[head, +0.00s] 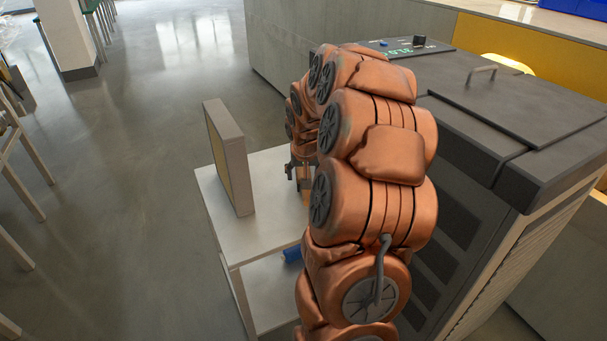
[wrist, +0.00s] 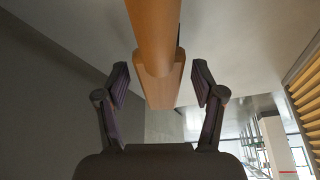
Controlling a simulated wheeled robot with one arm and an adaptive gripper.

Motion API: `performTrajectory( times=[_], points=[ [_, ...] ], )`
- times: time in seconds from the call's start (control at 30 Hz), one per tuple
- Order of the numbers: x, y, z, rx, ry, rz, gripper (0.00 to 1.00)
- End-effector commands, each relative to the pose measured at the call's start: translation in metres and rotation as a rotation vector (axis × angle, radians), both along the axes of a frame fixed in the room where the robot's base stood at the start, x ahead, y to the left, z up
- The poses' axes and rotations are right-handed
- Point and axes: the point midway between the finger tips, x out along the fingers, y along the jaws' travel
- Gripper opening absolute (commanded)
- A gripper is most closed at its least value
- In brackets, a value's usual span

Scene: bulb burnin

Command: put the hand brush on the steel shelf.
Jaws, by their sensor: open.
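A light-brown wooden object, which looks like the hand brush (wrist: 158,50), fills the upper middle of the wrist view. A rounded length runs to the top edge and a wider block is at its lower end. My gripper (wrist: 161,84) is open, with one finger on each side of the block and visible gaps between. In the head view my gripper (head: 292,172) is mostly hidden by my arm, above a pale two-level stand (head: 235,205). A bit of brown shows beside it. I cannot tell whether this stand is the steel shelf.
A flat upright box (head: 229,155) stands on the pale stand's left side. A blue object (head: 292,254) lies on its lower level. A large grey machine (head: 500,120) with a handled lid and green display is close on the right. Open floor lies left.

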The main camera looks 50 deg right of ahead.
Motion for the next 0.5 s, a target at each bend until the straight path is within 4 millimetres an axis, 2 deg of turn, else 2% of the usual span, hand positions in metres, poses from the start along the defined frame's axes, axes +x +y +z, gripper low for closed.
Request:
performTrajectory(
  times=[0.5],
  points=[
    [-0.023,0.020,0.078,-0.004,-0.006,-0.001,0.68]
  ],
)
